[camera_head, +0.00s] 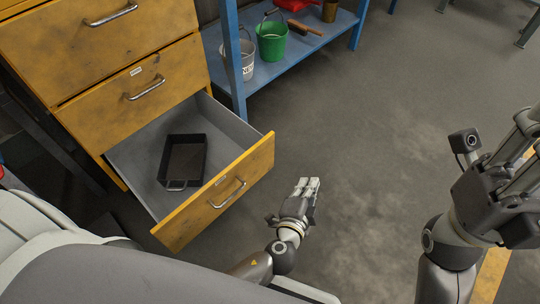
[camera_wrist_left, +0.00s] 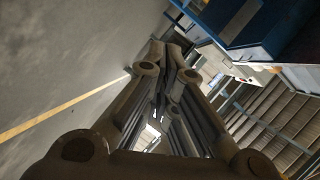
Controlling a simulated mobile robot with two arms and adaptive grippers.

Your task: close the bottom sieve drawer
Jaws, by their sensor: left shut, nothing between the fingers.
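The bottom drawer (camera_head: 217,192) of the yellow cabinet is pulled well out, with its yellow front and metal handle (camera_head: 228,193) facing me. A dark rectangular sieve or tray (camera_head: 184,158) lies inside it on the grey floor of the drawer. My left gripper (camera_head: 310,184) is shut and empty, to the right of the drawer front and apart from it. In the left wrist view its closed fingers (camera_wrist_left: 172,75) fill the middle, with nothing between them. My right gripper (camera_head: 525,125) is at the right edge, partly cut off; its fingertips are unclear.
The upper yellow drawers (camera_head: 135,85) are shut. A blue shelf (camera_head: 285,60) behind the cabinet holds a green bucket (camera_head: 271,45), a grey bucket (camera_head: 240,62) and a brush (camera_head: 304,27). The grey floor right of the drawer is clear.

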